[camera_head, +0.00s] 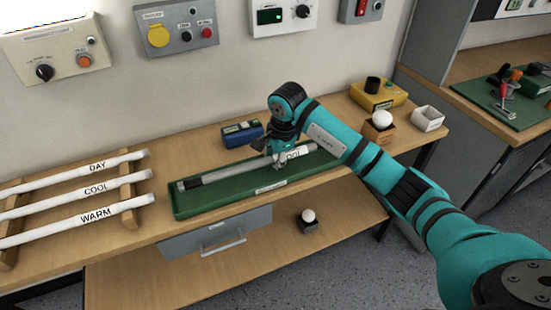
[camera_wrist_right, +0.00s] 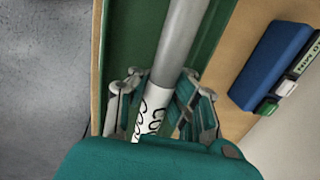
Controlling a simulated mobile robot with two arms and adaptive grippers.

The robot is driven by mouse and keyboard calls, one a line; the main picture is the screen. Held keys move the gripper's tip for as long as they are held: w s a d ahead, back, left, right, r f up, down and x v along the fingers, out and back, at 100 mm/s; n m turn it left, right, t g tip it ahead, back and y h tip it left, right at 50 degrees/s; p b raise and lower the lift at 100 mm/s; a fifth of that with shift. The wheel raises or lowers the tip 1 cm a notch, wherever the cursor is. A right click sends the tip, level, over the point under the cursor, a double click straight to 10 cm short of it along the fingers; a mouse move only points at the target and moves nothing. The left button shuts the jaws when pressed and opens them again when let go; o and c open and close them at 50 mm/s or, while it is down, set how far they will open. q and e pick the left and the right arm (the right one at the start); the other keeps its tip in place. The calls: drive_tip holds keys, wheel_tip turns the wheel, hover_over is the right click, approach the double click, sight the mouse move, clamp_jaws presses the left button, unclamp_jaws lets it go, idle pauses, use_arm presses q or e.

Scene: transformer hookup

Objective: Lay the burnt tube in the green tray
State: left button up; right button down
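The burnt tube (camera_head: 220,173) is pale grey with a dark left end and a "COOL" label. It lies lengthwise within the long green tray (camera_head: 190,208) on the bench. Whether it rests on the tray floor or is just above it, I cannot tell. My right gripper (camera_head: 276,160) is over the tube's right part. In the right wrist view its fingers (camera_wrist_right: 163,80) are on both sides of the tube (camera_wrist_right: 180,35), close against it, by the partly hidden label. The tray also shows in the wrist view (camera_wrist_right: 120,35). My left gripper is out of view.
Tubes marked DAY (camera_head: 70,174), COOL (camera_head: 75,192) and WARM (camera_head: 75,220) lie on a wooden rack at left. A blue device (camera_head: 242,134) sits behind the tray. A yellow box (camera_head: 378,95), a bulb holder (camera_head: 380,130) and a white box (camera_head: 428,119) are at right.

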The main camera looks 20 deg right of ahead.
drive_tip(key=shift+f+b, duration=0.45)
drive_tip(key=shift+f, duration=0.05)
drive_tip(key=shift+f+b, duration=0.35)
drive_tip(key=shift+f, duration=0.15)
idle(0.5)
drive_tip(key=c, duration=1.3)
unclamp_jaws()
drive_tip(key=shift+s, duration=0.1)
